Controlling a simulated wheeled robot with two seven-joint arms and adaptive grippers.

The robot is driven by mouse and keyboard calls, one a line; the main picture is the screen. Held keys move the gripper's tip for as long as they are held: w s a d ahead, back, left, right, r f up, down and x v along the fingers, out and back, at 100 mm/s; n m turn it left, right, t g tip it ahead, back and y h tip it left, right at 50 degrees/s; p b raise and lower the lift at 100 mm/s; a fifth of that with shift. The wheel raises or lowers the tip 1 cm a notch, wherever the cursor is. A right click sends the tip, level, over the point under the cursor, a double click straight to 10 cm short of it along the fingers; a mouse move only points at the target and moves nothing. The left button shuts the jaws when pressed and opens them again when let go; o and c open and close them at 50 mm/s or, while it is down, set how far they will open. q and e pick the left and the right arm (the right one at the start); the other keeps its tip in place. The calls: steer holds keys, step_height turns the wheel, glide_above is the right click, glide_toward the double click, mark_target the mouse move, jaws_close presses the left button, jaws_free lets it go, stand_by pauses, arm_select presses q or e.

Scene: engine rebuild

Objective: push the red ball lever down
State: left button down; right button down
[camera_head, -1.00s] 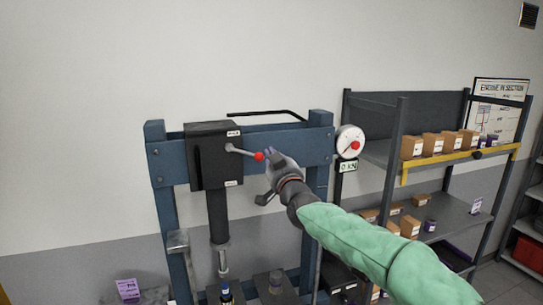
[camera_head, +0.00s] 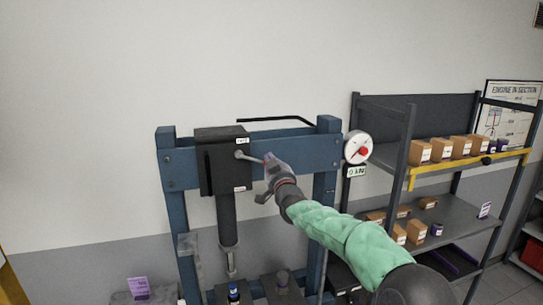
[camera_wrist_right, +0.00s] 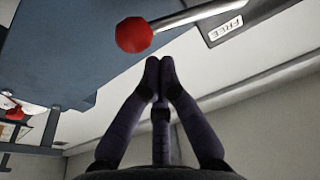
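The lever is a thin metal rod (camera_head: 251,158) that sticks out to the right from the dark box (camera_head: 222,165) of the blue press. It slopes slightly down. Its red ball (camera_wrist_right: 133,35) shows clearly in the right wrist view, but my gripper mostly hides it in the head view. My right gripper (camera_head: 269,163) is at the lever's ball end. In the right wrist view its fingertips (camera_wrist_right: 160,66) are together with nothing between them. The ball appears just above and left of the tips there; contact cannot be told. My left gripper is not in view.
The blue press frame (camera_head: 177,210) stands around the lever. A round gauge (camera_head: 357,147) is on its right, above a small display (camera_head: 356,172). A shelf (camera_head: 455,215) with several boxes stands farther right. A "FREE" label (camera_wrist_right: 226,28) is near the rod.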

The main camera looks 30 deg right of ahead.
steer(key=shift+f, duration=0.1)
steer(key=shift+f+m+b, duration=0.25)
steer(key=shift+m+b, duration=0.25)
steer(key=shift+b, duration=0.1)
steer(key=shift+f+m+h+b, duration=0.2)
steer(key=shift+m+h+b, duration=0.1)
steer(key=shift+b, duration=0.05)
steer(key=shift+w+a+f+m+g+h+b, duration=0.4)
steer(key=shift+a+f+m+b, duration=0.65)
steer(key=shift+m, duration=1.45)
steer(key=shift+w+a+f+m+g+h+b, duration=0.15)
steer(key=shift+a+f+m+g+h+b, duration=0.65)
steer(key=shift+m, duration=1.7)
steer(key=shift+w+a+f+m+g+y+b, duration=0.1)
steer(key=shift+w+a+f+m+g+b, duration=0.2)
steer(key=shift+a+f+m+b, duration=1.6)
steer(key=shift+d+r+m+p, duration=0.25)
steer(key=shift+d+m+p, duration=0.3)
steer(key=shift+p, duration=0.3)
steer(key=shift+s, duration=0.1)
